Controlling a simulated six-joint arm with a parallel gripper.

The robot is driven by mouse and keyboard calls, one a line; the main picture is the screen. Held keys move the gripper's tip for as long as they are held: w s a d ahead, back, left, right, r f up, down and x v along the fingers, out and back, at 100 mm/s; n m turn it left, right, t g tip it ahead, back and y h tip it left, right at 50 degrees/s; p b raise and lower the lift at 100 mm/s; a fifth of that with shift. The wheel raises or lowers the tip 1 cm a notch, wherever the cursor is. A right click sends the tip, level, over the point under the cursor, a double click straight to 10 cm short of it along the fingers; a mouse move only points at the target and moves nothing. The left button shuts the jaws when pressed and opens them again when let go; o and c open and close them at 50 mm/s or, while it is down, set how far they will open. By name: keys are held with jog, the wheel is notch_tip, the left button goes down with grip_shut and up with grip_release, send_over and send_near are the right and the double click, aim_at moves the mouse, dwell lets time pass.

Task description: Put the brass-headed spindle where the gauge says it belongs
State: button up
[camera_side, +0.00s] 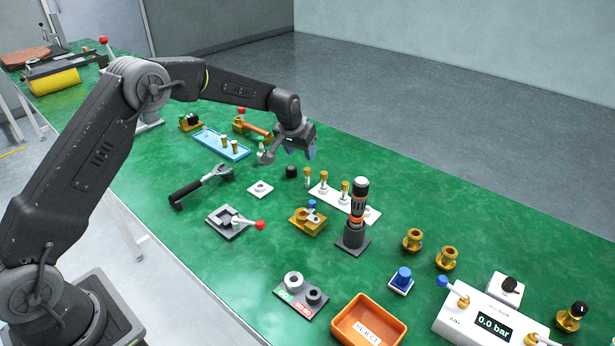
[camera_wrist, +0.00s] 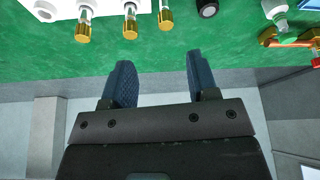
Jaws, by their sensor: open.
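Several brass-headed spindles show. Two stand on a white rack (camera_side: 372,214), at the middle (camera_side: 323,180) and right (camera_side: 345,189) of a short row. Another brass-headed spindle (camera_side: 307,177) stands at the rack's left end; in the wrist view (camera_wrist: 165,17) it appears just off the rack. I cannot tell which is meant.
An orange bin (camera_side: 368,324) marked REJECT stands at the front. A white box (camera_side: 494,326) reads 0.0 bar. A tall black-and-orange tool (camera_side: 358,212) stands mid-table. A blue tray (camera_side: 222,146) holds small parts at left.

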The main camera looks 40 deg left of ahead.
aim_at(308, 171)
jog(key=x, duration=0.8)
jog(key=shift+w+a+f, duration=0.1)
jog(key=shift+a+f, duration=0.05)
jog(key=shift+f, duration=0.2)
jog(key=shift+s+a+x, duration=0.1)
jog(key=shift+x, duration=1.25)
jog(key=shift+s+a+x, duration=0.1)
jog(key=shift+a+x, duration=0.05)
jog(key=shift+x, duration=1.2)
jog(key=shift+c, duration=0.5)
grip_shut()
